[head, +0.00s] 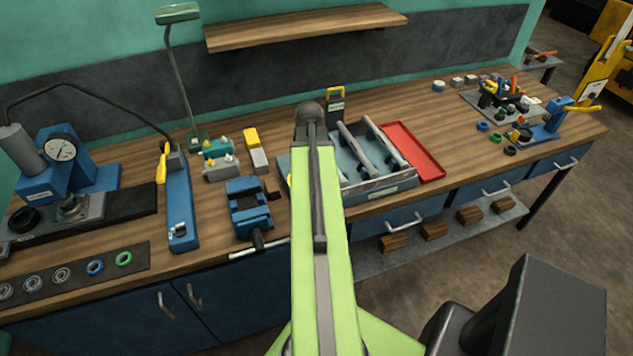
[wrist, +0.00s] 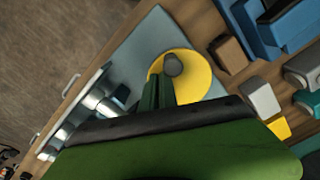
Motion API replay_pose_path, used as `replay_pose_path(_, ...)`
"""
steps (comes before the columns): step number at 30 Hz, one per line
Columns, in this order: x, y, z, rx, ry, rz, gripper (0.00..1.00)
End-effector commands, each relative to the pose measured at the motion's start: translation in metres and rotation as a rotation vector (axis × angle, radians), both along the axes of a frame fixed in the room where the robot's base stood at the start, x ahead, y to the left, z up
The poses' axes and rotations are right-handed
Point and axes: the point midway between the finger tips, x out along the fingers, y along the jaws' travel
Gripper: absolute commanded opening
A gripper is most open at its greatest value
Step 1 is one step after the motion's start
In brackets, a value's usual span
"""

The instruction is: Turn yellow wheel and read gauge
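The yellow wheel (wrist: 197,72) shows in the wrist view as a round yellow disc with a grey hub, over a grey-blue plate (wrist: 152,38). My gripper (wrist: 158,88) has its green fingers over the wheel's near edge, close to the hub. I cannot tell whether they touch it or how far apart they are. In the head view my arm hides the gripper and nearly all of the wheel. A round white gauge (head: 62,149) with a dark needle sits on the blue press at the left; its numbers are too small to read.
A blue vise (head: 248,207) and a grey block with yellow knobs (head: 221,170) stand left of my arm. A grey tray of tools (head: 379,186) and a red tray (head: 412,152) lie to the right. A wooden shelf (head: 305,27) hangs above the bench.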

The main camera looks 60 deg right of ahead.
Motion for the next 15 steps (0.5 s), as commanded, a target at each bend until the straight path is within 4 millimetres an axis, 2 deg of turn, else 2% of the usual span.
replay_pose_path(1,0.0,0.005,-0.001,0.009,0.004,0.004,0.0)
replay_pose_path(15,0.008,0.019,-0.002,0.013,0.002,0.009,0.0)
